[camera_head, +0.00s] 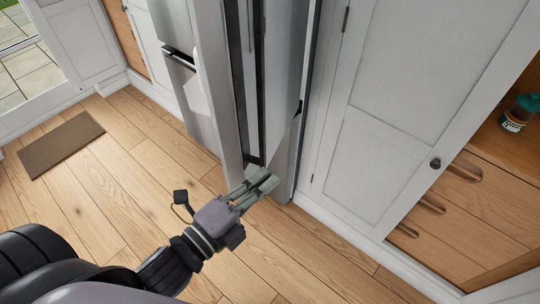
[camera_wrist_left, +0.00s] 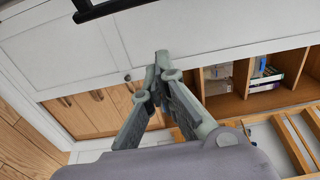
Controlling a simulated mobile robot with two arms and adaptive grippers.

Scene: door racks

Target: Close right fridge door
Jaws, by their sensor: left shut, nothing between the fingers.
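The grey metal fridge stands at the upper middle of the head view. Its right door (camera_head: 281,65) appears ajar, with a dark gap or seal along its left side. How far it is open is hard to tell. My left gripper (camera_head: 266,180) is at the foot of this door, its fingers closed together and empty. Whether it touches the door cannot be told. In the left wrist view the closed fingertips (camera_wrist_left: 160,60) point at white cabinet fronts. My right gripper is not in view.
A white cabinet door (camera_head: 385,170) with a dark knob stands right of the fridge, beside wooden drawers (camera_head: 460,215). A jar (camera_head: 519,112) stands on a shelf at far right. A brown mat (camera_head: 62,145) lies left on the wood floor, which is otherwise clear.

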